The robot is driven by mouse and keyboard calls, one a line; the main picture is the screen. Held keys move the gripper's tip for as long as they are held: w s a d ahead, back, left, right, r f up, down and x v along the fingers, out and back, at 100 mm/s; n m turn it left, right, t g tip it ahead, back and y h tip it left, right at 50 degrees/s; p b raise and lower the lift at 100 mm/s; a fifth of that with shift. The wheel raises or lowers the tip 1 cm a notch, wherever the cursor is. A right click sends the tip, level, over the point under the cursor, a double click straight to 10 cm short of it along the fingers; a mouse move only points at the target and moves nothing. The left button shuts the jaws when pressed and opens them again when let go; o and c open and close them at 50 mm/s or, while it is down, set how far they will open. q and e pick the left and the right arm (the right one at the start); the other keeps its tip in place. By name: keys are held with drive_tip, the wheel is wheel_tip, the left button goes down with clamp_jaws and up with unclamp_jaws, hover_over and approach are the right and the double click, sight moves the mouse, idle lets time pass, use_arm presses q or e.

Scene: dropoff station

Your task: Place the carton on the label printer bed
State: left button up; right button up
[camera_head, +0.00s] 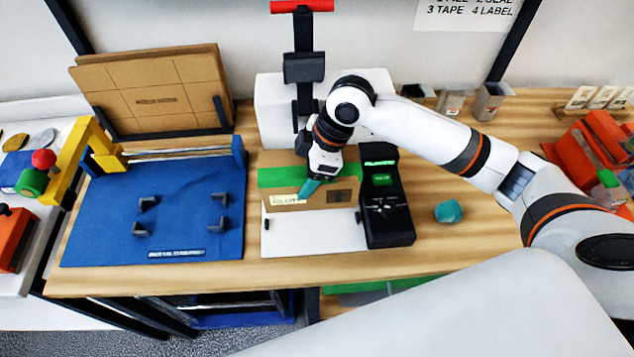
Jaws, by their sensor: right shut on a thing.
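The carton (276,196) is a brown box with a green strip of tape across its top and a pale label on its front. It is at the white label printer bed (312,236), over the bed's back part. I cannot tell whether it touches the bed. My right gripper (309,187) comes down from above and is shut on the carton at its front upper edge. A black label printer unit (386,205) with a green screen stands at the bed's right edge. My left gripper is not in view.
A blue mat (170,205) with small dark corner posts lies to the left. Flat cardboard (150,85) leans behind it. A teal lump (449,211) sits right of the printer. Red bins (590,150) stand at far right. A black upright post (303,60) rises behind the carton.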

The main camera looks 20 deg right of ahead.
drive_tip(key=shift+d+f+p, duration=0.1)
drive_tip(key=shift+f+p, duration=0.2)
drive_tip(key=shift+f, duration=2.45)
drive_tip(key=o, duration=1.1)
drive_tip(key=shift+f, duration=0.1)
drive_tip(key=shift+c, duration=0.2)
drive_tip(key=b+v, duration=0.1)
drive_tip(key=v, duration=1.1)
